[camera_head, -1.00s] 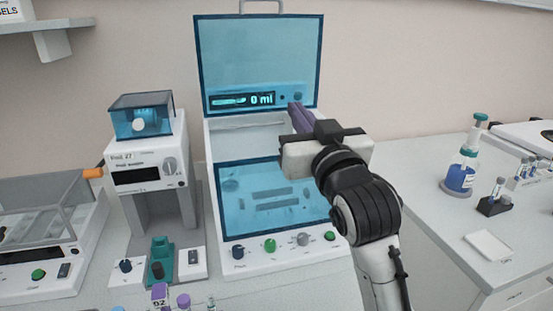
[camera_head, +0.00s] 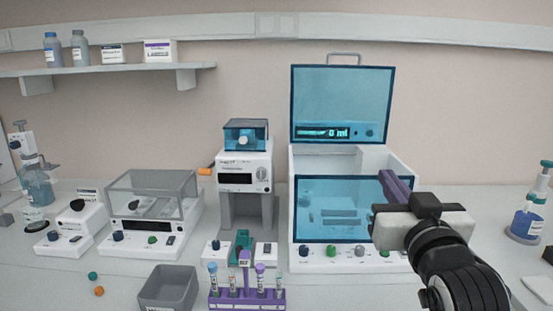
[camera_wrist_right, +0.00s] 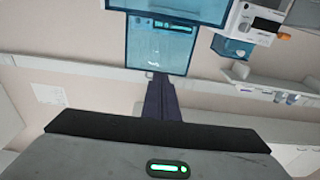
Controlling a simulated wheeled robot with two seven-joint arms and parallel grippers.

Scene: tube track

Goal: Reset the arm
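My right arm comes in from the lower right in the head view. Its gripper (camera_head: 395,188) has purple fingers pointing up and away, in front of the right side of the open blue-lidded machine (camera_head: 343,105). In the right wrist view the dark purple fingers (camera_wrist_right: 160,97) lie together with nothing seen between them, so the gripper looks shut and empty. The wrist view shows the blue machine (camera_wrist_right: 158,48) beyond the fingertips, in a tilted picture. My left gripper is not in view.
A purple rack (camera_head: 247,299) of capped tubes stands at the front, with a grey bin (camera_head: 168,288) to its left. Behind are a white device with a blue top (camera_head: 245,172) and a clear-covered device (camera_head: 150,215). A blue bottle (camera_head: 527,222) stands at the far right.

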